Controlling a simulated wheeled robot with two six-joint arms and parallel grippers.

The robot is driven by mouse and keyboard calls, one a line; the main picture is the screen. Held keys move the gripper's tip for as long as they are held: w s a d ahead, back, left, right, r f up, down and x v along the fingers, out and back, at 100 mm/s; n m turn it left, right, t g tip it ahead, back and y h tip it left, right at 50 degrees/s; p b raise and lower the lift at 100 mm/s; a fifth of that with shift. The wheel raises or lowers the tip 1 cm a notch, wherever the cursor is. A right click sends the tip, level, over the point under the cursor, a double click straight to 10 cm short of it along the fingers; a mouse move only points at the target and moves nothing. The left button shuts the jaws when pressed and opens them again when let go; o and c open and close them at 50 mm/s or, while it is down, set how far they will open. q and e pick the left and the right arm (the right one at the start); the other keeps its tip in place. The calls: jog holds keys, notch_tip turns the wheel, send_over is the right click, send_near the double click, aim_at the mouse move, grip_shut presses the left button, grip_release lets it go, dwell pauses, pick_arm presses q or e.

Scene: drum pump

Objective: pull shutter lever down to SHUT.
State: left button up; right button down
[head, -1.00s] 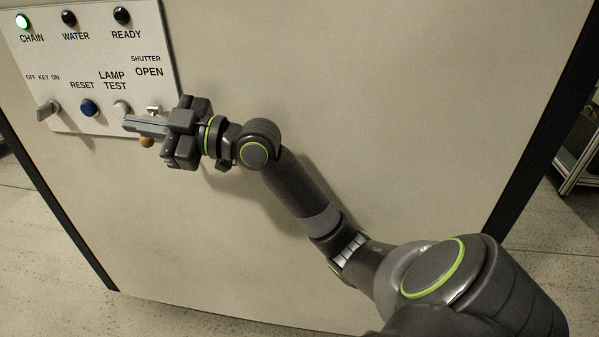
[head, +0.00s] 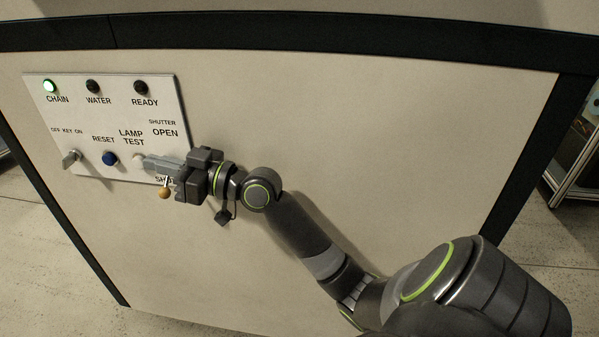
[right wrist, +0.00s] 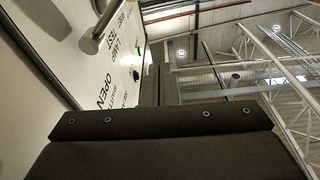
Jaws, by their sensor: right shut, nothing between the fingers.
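The shutter lever ends in a round tan knob (head: 165,193) on a short stem, low on the right side of the white panel (head: 60,100). In the head view the knob hangs below my right gripper (head: 148,162), beside a partly covered label that reads like SHUT. The lever's pivot is hidden behind the gripper. The right gripper is shut and empty, its fingers pointing left in front of the panel near the LAMP TEST button (head: 138,158). I cannot tell whether it touches the lever. In the right wrist view the fingers (right wrist: 166,85) point away beside the panel. My left gripper is not in view.
The panel has a lit green CHAIN lamp (head: 49,86), dark WATER (head: 92,87) and READY (head: 140,88) lamps, a key switch (head: 71,159) and a blue RESET button (head: 110,158). The beige cabinet face (head: 350,130) is otherwise bare. A metal rack stands at far right.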

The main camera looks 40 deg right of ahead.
jog(key=s+d+m+h+p, duration=0.1)
jog(key=s+d+m+p, duration=0.4)
jog(key=s+d, duration=0.25)
jog(key=s+d+f+g+h, duration=0.1)
jog(key=s+f+g+h, duration=0.3)
jog(key=s+f, duration=0.5)
jog(key=s+d+f+g+h, duration=0.1)
jog(key=s+f+g+h, duration=0.4)
jog(key=f, duration=1.2)
jog(key=shift+s+d+f+m+h, duration=0.2)
jog(key=shift+s+d+m+h, duration=0.25)
jog(key=shift+s, duration=1.5)
